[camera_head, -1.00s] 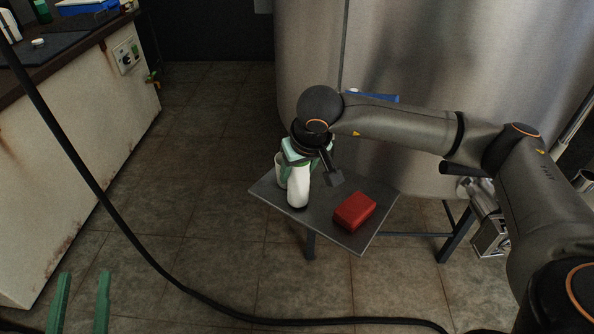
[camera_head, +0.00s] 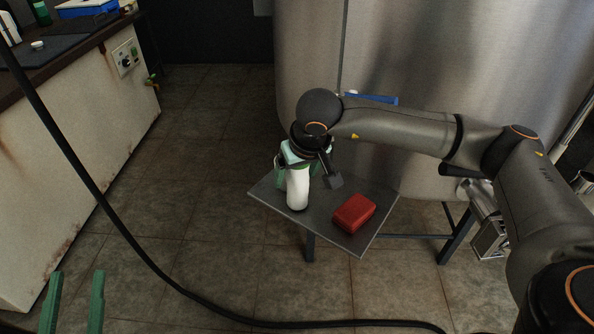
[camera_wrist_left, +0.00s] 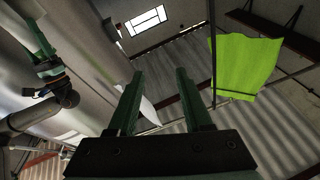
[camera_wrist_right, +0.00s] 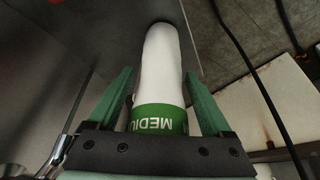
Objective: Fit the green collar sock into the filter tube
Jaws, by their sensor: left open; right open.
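A white sock (camera_head: 298,189) with a green collar stands or lies on the small grey table in the head view. In the right wrist view, the sock's white body (camera_wrist_right: 161,65) and its lettered green collar (camera_wrist_right: 158,119) show between the fingers. My right gripper (camera_wrist_right: 158,72) is open, with one finger on each side of the sock and gaps visible. In the head view my right gripper (camera_head: 298,172) is over the sock's collar end. My left gripper (camera_head: 77,272) is open and empty at the lower left, far from the table. I cannot make out the filter tube.
A red box (camera_head: 354,212) lies on the grey table (camera_head: 337,236), right of the sock. A large steel tank (camera_head: 430,60) stands behind it. A black hose (camera_head: 150,259) crosses the floor. A bench (camera_head: 75,135) stands at left. A lime-green sheet (camera_wrist_left: 245,65) hangs in the left wrist view.

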